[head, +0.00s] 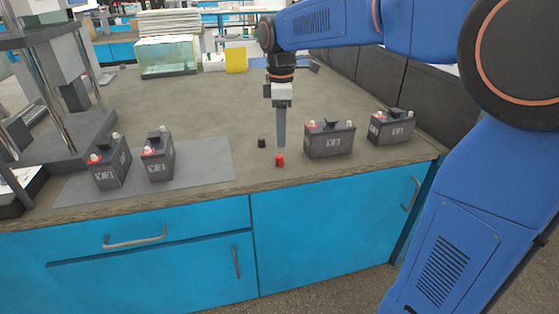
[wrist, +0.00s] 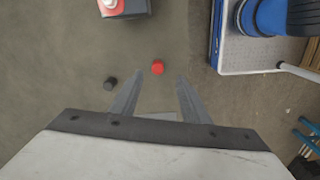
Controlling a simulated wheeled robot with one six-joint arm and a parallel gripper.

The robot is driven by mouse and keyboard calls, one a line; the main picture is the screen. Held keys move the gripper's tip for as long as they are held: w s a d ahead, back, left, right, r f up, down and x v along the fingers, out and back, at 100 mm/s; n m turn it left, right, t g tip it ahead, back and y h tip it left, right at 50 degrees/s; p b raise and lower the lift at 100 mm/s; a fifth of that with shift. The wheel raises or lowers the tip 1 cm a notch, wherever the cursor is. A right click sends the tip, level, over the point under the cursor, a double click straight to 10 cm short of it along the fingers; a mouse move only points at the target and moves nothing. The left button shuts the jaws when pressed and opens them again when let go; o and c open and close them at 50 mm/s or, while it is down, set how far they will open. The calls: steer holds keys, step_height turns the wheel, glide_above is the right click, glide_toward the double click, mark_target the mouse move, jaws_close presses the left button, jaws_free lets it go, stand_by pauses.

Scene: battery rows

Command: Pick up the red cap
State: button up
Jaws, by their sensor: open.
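The red cap (head: 280,161) stands on the bench top near its front edge, left of a dark battery. It also shows in the wrist view (wrist: 157,67), just beyond and between the fingertips. My gripper (head: 281,143) points down above the bench, close behind the red cap in the head view. Its two fingers (wrist: 154,84) are apart, with nothing between them that I can see. A black cap (head: 262,143) lies to the left of the gripper and also shows left of the fingers in the wrist view (wrist: 110,84).
Two batteries (head: 329,139) (head: 391,127) stand to the right. Two more (head: 110,161) (head: 158,155) stand on a grey mat (head: 205,162) at left. A metal press stand (head: 60,145) is at far left. A glass tank (head: 166,57) stands behind. The middle bench is clear.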

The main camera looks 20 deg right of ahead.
mark_target(281, 156)
steer(key=shift+w+f, duration=0.15)
steer(key=shift+f, duration=1.85)
steer(key=shift+w+f, duration=0.1)
steer(key=shift+f, duration=1.85)
jaws_close()
